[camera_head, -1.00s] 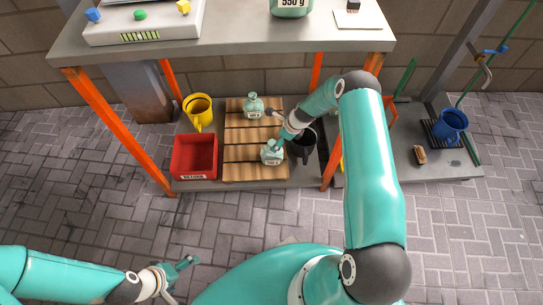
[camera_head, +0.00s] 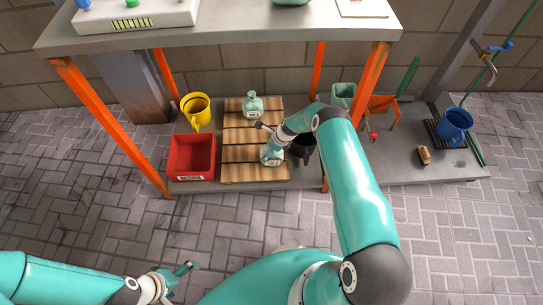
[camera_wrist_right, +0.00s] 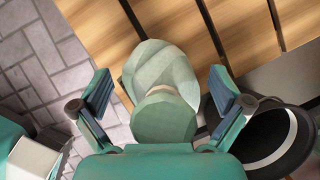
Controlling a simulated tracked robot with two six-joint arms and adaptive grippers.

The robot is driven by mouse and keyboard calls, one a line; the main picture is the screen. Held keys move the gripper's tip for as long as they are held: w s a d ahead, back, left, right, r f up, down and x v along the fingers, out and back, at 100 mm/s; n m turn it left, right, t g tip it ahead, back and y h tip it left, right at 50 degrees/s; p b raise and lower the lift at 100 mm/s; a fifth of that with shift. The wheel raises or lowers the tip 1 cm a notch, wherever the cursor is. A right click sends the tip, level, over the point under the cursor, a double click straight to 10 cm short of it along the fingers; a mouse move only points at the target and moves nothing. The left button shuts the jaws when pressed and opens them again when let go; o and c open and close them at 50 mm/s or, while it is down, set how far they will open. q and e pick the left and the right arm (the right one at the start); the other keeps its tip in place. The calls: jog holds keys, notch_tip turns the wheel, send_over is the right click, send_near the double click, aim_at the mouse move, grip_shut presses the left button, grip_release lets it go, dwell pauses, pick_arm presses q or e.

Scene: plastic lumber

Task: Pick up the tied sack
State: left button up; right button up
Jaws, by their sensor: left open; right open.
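A pale green tied sack (camera_wrist_right: 163,85) stands on the slatted wooden pallet (camera_head: 238,152), near its front right corner. In the right wrist view it lies between the spread fingers of my right gripper (camera_wrist_right: 160,105). In the head view this sack (camera_head: 268,156) is partly hidden by my right arm. My right gripper is open, with a gap between each finger and the sack's neck. A second tied sack (camera_head: 252,104) stands at the back of the pallet. My left gripper (camera_head: 184,282) is open and empty at the lower left, far from the pallet.
A dark bucket (camera_head: 303,149) stands close to the right of the near sack; it also shows in the right wrist view (camera_wrist_right: 283,138). A red bin (camera_head: 192,157) and yellow bucket (camera_head: 196,108) stand left of the pallet. A tabletop (camera_head: 230,37) overhangs the shelf. The paved floor is clear.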

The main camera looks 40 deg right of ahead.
jog(key=shift+r, duration=0.1)
jog(key=c, duration=1.7)
